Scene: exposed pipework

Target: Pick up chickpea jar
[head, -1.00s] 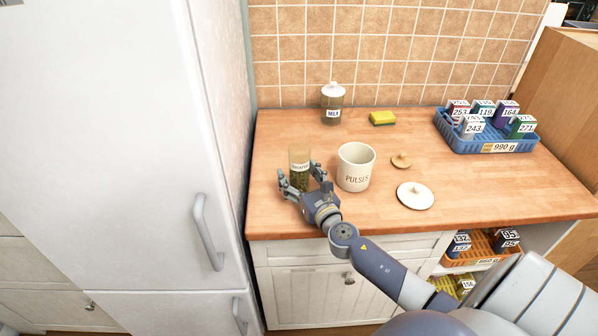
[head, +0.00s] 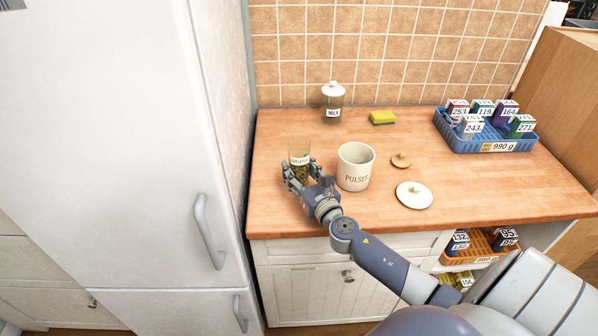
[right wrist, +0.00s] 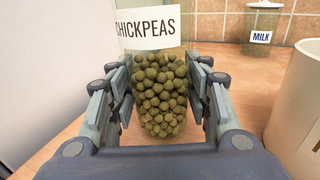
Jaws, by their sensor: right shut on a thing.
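The chickpea jar (head: 299,156) is clear glass with a white label and stands upright near the counter's left side in the head view. In the right wrist view the jar (right wrist: 158,95) shows a "CHICKPEAS" label and round green-brown peas inside. My right gripper (head: 299,178) is shut on the jar's lower part, with a finger on each side; the right wrist view shows these fingers (right wrist: 160,105) too. I cannot tell whether the jar's base is clear of the counter. My left gripper is not in view.
The open PULSES crock (head: 355,182) stands close right of the jar. A white lid (head: 414,196) and a small wooden lid (head: 400,160) lie further right. The milk jar (head: 332,112), sponge (head: 382,118) and blue basket (head: 486,146) are behind. The fridge (head: 130,170) bounds the left.

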